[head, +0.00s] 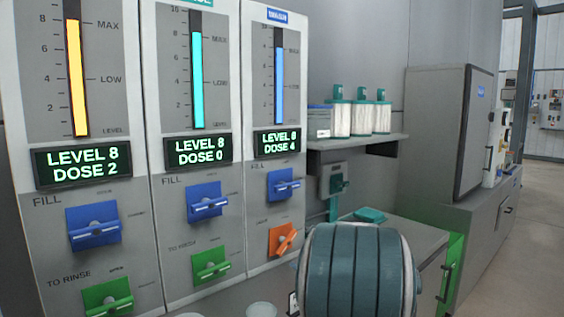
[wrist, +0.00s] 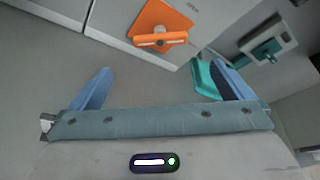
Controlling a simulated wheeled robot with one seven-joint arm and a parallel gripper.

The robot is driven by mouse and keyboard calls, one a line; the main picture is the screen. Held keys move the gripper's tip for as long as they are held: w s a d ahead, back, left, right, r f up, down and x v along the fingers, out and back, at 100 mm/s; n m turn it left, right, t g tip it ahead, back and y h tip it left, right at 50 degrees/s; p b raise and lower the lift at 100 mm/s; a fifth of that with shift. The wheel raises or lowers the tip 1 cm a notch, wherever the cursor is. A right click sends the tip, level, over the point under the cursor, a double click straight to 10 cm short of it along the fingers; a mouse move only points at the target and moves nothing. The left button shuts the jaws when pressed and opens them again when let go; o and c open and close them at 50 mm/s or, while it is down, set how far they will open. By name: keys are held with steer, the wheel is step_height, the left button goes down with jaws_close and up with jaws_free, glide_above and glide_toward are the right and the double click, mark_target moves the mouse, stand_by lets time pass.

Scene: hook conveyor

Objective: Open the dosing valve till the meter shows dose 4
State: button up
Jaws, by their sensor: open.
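The orange valve (head: 283,240) is at the bottom of the rightmost dosing panel, its handle tilted diagonally. The meter display (head: 278,142) above it reads LEVEL 8, DOSE 4. In the wrist view the orange valve (wrist: 160,40) lies beyond my gripper (wrist: 159,66), between the lines of its two blue fingers. The fingers are spread wide with nothing between them and stand apart from the handle. In the head view my gripper is hidden; my teal arm part covers the lower middle.
The other displays read LEVEL 8 DOSE 2 (head: 83,160) and LEVEL 8 DOSE 0 (head: 197,152). Their panels carry green valves (head: 107,297). Each panel has a blue fill valve (head: 283,184). A shelf (head: 355,140) with white containers and a grey cabinet (head: 447,130) stand to the right.

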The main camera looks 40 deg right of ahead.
mark_target(288, 243)
steer(key=b+x, duration=0.3)
steer(key=x, duration=0.4)
steer(key=b+x, duration=0.4)
steer(key=x, duration=0.4)
steer(key=shift+w+d+f, duration=0.2)
steer(key=shift+d+f, duration=0.05)
steer(key=shift+f, duration=0.1)
steer(key=c, duration=0.7)
